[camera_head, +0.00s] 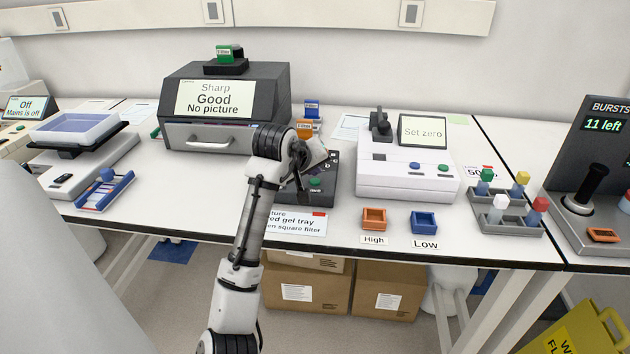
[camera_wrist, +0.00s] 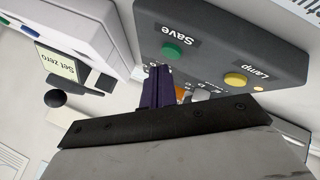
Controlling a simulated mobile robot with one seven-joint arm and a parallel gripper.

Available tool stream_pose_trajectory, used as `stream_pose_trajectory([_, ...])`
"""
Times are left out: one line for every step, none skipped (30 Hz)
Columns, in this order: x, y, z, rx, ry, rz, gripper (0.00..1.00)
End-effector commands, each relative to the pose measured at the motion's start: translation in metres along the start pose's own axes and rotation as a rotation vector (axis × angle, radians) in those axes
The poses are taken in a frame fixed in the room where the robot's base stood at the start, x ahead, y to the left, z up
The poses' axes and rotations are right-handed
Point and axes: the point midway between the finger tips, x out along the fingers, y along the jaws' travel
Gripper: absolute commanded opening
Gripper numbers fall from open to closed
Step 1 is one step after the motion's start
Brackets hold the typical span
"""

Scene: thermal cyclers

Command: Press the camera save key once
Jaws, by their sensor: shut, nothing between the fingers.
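The camera's dark key box (camera_head: 318,196) lies on the bench in front of the imager, partly hidden by my arm. The dark imager's screen (camera_head: 215,99) reads "Sharp, Good, No picture". My gripper (camera_wrist: 158,70) is shut and empty, its fingertips close to the Save key in the picture. I cannot tell whether they touch the box. In the head view the fingertips are hard to make out.
A white instrument (camera_head: 405,182) reading "Set zero" stands right of the key box. Orange (camera_head: 374,218) and blue (camera_head: 424,222) trays sit near the front edge. A grey rack (camera_head: 508,218) with colored caps is further right. A blue rack (camera_head: 105,191) lies left.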

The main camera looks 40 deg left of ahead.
Motion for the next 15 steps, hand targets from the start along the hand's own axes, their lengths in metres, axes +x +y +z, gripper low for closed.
stream_pose_trajectory([0.0006, -0.0002, 0.0005, 0.0, 0.0, 0.0, 0.0])
stream_pose_trajectory([0.001, -0.0005, 0.0008, 0.0, 0.0, 0.0, 0.0])
stream_pose_trajectory([0.0019, -0.0009, 0.0014, -0.001, 0.0, 0.001, 0.0])
stream_pose_trajectory([0.0026, -0.0014, 0.0019, -0.001, -0.001, 0.001, 0.0])
stream_pose_trajectory([0.0034, -0.0018, 0.0025, -0.001, -0.001, 0.001, 0.0])
stream_pose_trajectory([0.0046, -0.0026, 0.0035, -0.002, -0.001, 0.002, 0.0])
stream_pose_trajectory([0.0053, -0.0031, 0.0041, -0.001, -0.002, 0.002, 0.0])
stream_pose_trajectory([0.0059, -0.0035, 0.0045, -0.001, -0.002, 0.002, 0.0])
stream_pose_trajectory([0.0062, -0.0039, 0.0047, 0.0, -0.001, 0.001, 0.0])
stream_pose_trajectory([0.0062, -0.004, 0.0046, 0.0, -0.001, 0.001, 0.0])
stream_pose_trajectory([0.0061, -0.0041, 0.0045, 0.0, 0.0, 0.001, 0.0])
stream_pose_trajectory([0.006, -0.0041, 0.0044, 0.0, 0.0, 0.0, 0.0])
stream_pose_trajectory([0.006, -0.0041, 0.0044, 0.0, 0.0, 0.0, 0.0])
stream_pose_trajectory([0.006, -0.0041, 0.0044, 0.0, 0.0, 0.0, 0.0])
stream_pose_trajectory([0.0059, -0.0042, 0.0043, 0.0, 0.0, 0.0, 0.0])
